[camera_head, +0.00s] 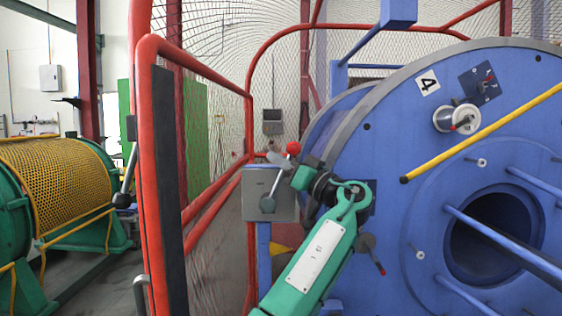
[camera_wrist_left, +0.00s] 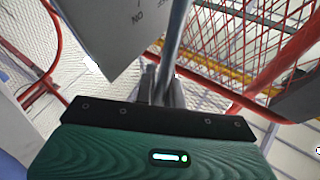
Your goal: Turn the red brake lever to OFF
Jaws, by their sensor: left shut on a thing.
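The red brake lever is a grey rod with a red ball knob (camera_head: 293,147), rising tilted to the right from a dark hub (camera_head: 267,203) on a grey switch box (camera_head: 257,184). My left gripper (camera_head: 280,160) is at the rod's upper part, just below the knob. In the left wrist view the rod (camera_wrist_left: 177,40) runs between the gripper's fingers (camera_wrist_left: 163,88), which are shut on it. There the box face (camera_wrist_left: 110,35) shows an upside-down ON mark. The OFF mark is not readable. My right gripper is not in view.
A large blue strander drum (camera_head: 400,140) stands close on the right, with a yellow bar (camera_head: 480,134) across its face. A red guard frame (camera_head: 205,73) with mesh stands left of the box. A green machine with a yellow mesh cover (camera_head: 62,178) is at far left.

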